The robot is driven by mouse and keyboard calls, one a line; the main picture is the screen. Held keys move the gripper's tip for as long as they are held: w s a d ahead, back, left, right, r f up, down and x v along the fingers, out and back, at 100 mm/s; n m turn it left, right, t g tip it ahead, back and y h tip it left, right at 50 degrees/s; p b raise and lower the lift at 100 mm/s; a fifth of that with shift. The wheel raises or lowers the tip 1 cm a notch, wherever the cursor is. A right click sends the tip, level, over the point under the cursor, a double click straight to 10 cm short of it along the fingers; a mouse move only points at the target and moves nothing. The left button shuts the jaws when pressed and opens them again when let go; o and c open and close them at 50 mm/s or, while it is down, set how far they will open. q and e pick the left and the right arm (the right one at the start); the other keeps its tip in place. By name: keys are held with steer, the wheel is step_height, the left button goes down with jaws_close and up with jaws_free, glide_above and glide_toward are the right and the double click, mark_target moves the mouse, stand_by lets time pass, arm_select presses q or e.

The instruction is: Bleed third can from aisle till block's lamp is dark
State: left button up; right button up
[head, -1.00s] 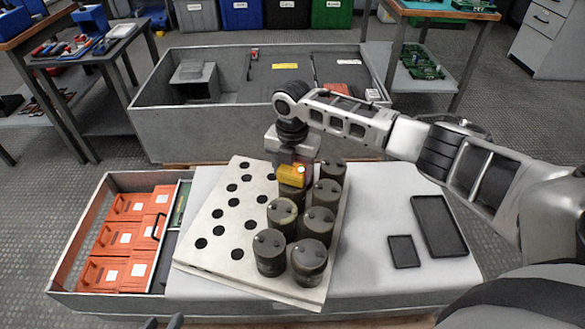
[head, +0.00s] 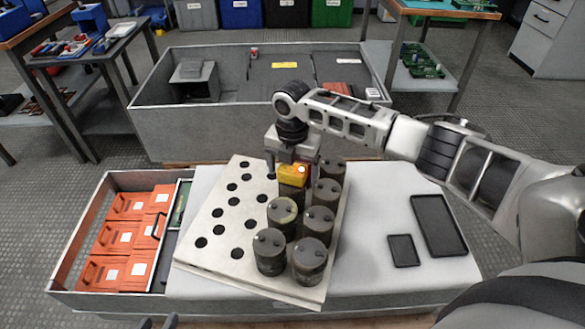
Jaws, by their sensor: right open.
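A yellow block (head: 291,174) sits on top of a dark can (head: 291,195), the farthest one in the left row on the plate. The block's lamp (head: 301,170) glows bright orange-white. My right gripper (head: 293,168) is open, its fingers pointing down on either side of the block, apart from it. Two more cans (head: 282,212) (head: 269,250) stand nearer in the same row. Several cans (head: 318,222) stand in the row to the right.
The pale perforated plate (head: 208,262) has empty holes on its left. A bin with orange cases (head: 128,237) stands left. Two black trays (head: 438,225) (head: 403,250) lie right of the plate. A grey divided crate (head: 235,120) stands behind.

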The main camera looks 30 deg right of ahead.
mark_target(293, 167)
step_height(293, 167, up, 16)
steer(key=p, duration=0.4)
steer(key=s+a+f+m+t+y+p, duration=0.25)
steer(key=s+a+f+m, duration=0.25)
steer(key=a, duration=0.3)
steer(key=s+a+f+m+t+y+p, duration=0.25)
steer(key=s+a+f+m, duration=0.2)
steer(key=a, duration=0.35)
arm_select(q)
steer(key=a+r+p, duration=0.1)
steer(key=r+p, duration=0.2)
steer(key=r, duration=0.3)
steer(key=s+a+r+t+y+p, duration=0.1)
steer(key=a+r+p, duration=0.1)
steer(key=r, duration=0.5)
steer(key=shift+s+r+p, duration=0.2)
steer(key=shift+r+p, duration=0.05)
steer(key=shift+p, duration=0.35)
arm_select(e)
steer(key=s+d+r+m+t, duration=0.2)
steer(key=s+m+t, duration=0.1)
steer(key=s+m, duration=0.3)
steer(key=s+d+r+m+t+h, duration=0.1)
steer(key=s+d+r+m+t, duration=0.1)
steer(key=s+m, duration=0.4)
steer(key=r+m, duration=0.1)
steer(key=m, duration=0.2)
steer(key=shift+s+d+r+t, duration=0.2)
steer(key=shift+d+r+t, duration=0.1)
steer(key=shift+t, duration=0.1)
